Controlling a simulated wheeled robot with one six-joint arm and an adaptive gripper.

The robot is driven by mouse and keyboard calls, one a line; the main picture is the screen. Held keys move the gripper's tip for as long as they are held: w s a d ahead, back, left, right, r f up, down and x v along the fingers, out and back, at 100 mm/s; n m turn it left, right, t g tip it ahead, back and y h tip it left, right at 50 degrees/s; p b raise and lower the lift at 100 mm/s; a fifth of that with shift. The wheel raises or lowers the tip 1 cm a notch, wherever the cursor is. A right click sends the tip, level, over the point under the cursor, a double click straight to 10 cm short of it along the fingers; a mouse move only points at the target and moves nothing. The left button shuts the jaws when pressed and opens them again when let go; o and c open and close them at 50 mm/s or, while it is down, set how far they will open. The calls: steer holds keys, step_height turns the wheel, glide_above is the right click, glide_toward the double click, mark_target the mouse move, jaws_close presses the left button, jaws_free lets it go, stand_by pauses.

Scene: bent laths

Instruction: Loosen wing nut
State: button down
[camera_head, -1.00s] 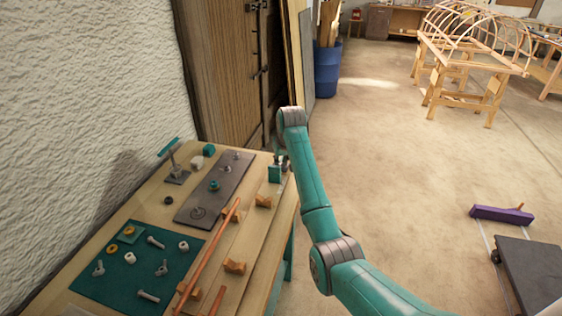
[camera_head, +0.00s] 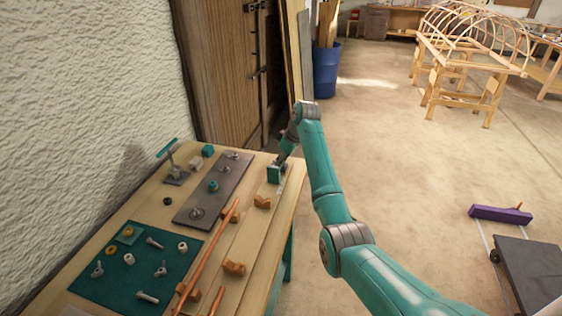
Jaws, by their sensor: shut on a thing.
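My gripper (camera_head: 281,161) is small in view at the far right corner of the workbench. It is shut, low beside the top of a small teal block (camera_head: 273,174). The wing nut at its fingertips is too small and too covered by the gripper to make out. Small winged pieces, one of them (camera_head: 97,270) at the left and another (camera_head: 161,269) near the middle, lie loose on the teal mat (camera_head: 118,288).
A grey plate (camera_head: 222,176) with several fittings lies left of the gripper. Copper-coloured rods (camera_head: 221,236) and wooden blocks (camera_head: 234,267) take up the bench (camera_head: 260,243) front. A stand with a teal bar (camera_head: 167,148) is near the wall.

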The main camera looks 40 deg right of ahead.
steer(key=shift+n, duration=0.5)
steer(key=shift+d, duration=0.1)
steer(key=c, duration=1.1)
jaws_free()
steer(key=shift+o, duration=0.2)
steer(key=v, duration=1.2)
steer(key=shift+d, duration=0.2)
steer(key=shift+f, duration=0.1)
